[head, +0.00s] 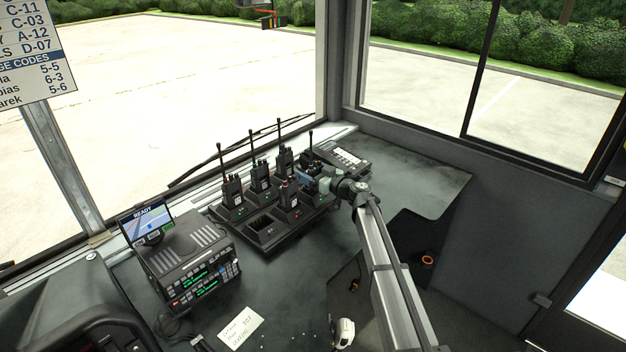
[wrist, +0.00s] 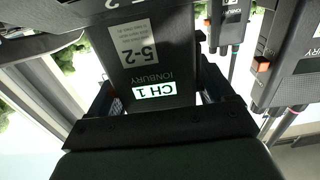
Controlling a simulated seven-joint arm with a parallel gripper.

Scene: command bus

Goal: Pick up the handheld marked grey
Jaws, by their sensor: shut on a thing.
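My gripper (head: 312,181) is at the back right of the charger rack, shut on a black handheld (head: 309,158). In the wrist view this handheld (wrist: 150,58) appears upside down between the fingers, with a label reading 5-2 and a lit screen reading CH 1. Its antenna and any grey mark on it are hidden in the wrist view. I cannot tell whether its base is clear of the rack. Other handhelds stand upright in the rack: front left (head: 232,190), middle left (head: 260,177), back (head: 285,160) and front right (head: 289,195).
The black charger rack (head: 268,238) has an empty slot at its front. A radio unit (head: 190,265) with a small READY screen (head: 146,221) stands to its left. A keypad box (head: 345,158) lies behind my gripper. A paper note (head: 240,327) lies in front.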

